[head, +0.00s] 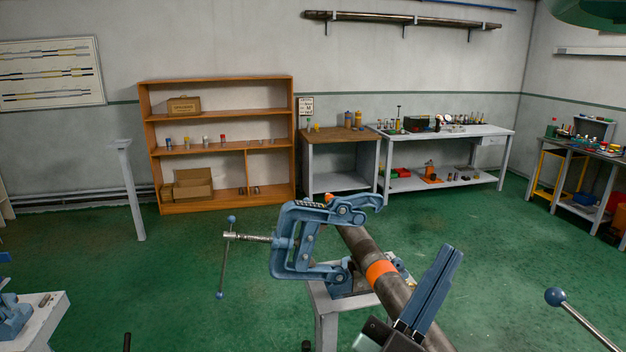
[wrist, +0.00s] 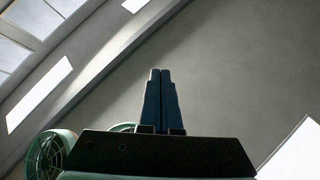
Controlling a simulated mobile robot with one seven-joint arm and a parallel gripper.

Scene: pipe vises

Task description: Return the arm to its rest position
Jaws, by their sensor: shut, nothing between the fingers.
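My gripper (head: 450,256) is at the lower right of the head view, with its blue fingers closed together and pointing up. It is beside the dark pipe, in front of it in the picture, and whether it touches the pipe is unclear. In the wrist view the gripper's fingers (wrist: 160,75) are pressed together with nothing between them, against the bare wall and ceiling. A blue pipe vise (head: 290,240) stands on a grey stand (head: 326,318). The dark pipe (head: 362,246) with an orange band (head: 380,271) runs from the vise toward the lower right.
A steel rod with a blue ball end (head: 555,297) reaches in at the right. A vise bar (head: 226,255) sticks out left of the vise. Another vise on a bench (head: 40,318) is at lower left. Shelves (head: 215,80) and workbenches (head: 490,131) line the far walls. Green floor lies open between.

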